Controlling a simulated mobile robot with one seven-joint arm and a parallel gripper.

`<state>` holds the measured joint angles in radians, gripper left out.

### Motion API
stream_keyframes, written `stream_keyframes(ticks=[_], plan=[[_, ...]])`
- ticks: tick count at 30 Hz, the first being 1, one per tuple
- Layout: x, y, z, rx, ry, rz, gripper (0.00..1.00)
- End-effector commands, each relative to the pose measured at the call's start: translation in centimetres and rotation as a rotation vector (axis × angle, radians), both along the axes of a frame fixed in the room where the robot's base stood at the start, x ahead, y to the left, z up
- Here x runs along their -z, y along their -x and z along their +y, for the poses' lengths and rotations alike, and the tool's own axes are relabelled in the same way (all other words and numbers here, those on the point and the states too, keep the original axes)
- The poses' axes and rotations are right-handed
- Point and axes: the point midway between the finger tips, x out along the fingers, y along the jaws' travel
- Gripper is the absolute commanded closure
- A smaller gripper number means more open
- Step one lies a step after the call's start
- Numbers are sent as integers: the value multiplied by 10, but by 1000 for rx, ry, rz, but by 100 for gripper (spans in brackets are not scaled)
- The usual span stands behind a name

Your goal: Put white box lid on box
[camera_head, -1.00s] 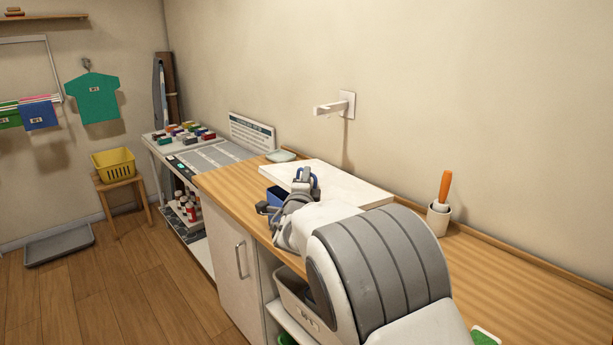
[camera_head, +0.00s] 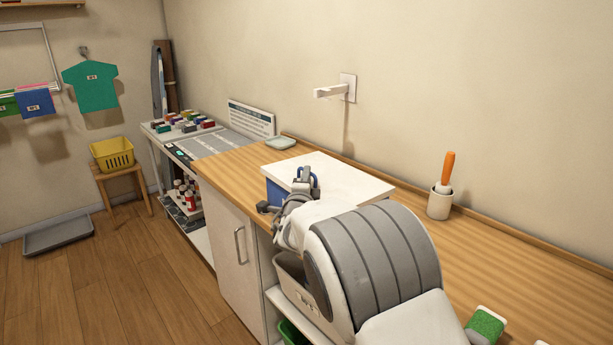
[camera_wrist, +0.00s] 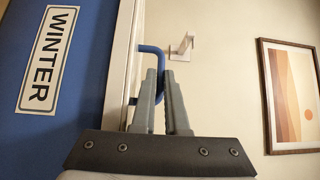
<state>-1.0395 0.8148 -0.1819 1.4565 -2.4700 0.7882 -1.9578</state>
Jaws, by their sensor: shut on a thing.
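The white lid (camera_head: 335,172) lies flat over the blue box (camera_head: 276,193) on the wooden counter. In the wrist view the blue box (camera_wrist: 75,85) shows a WINTER label, with the white lid (camera_wrist: 126,60) along its edge. A blue handle (camera_wrist: 152,49) stands out from the lid. My gripper (camera_wrist: 163,76) is shut on this handle; the gripper (camera_head: 306,181) also shows in the head view at the lid's near side. The box's near side is partly hidden by my arm. I cannot tell whether the lid sits fully down.
A white holder with an orange-handled tool (camera_head: 440,202) stands right of the lid. A small dish (camera_head: 281,143) sits behind. A wall bracket (camera_head: 335,91) juts out above. The counter's right part is mostly clear.

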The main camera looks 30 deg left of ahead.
Motion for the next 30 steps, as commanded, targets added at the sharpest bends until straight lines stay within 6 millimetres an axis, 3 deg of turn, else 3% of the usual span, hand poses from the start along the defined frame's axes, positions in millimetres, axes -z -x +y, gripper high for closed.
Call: stream_keyframes(ticks=[1, 2, 7, 20, 30], plan=[[0, 0, 0, 0, 0, 0, 100], [0, 0, 0, 0, 0, 0, 83], [-1, 0, 0, 0, 0, 0, 54], [0, 7, -2, -1, 0, 1, 54], [1, 52, -25, -2, 0, 1, 54]])
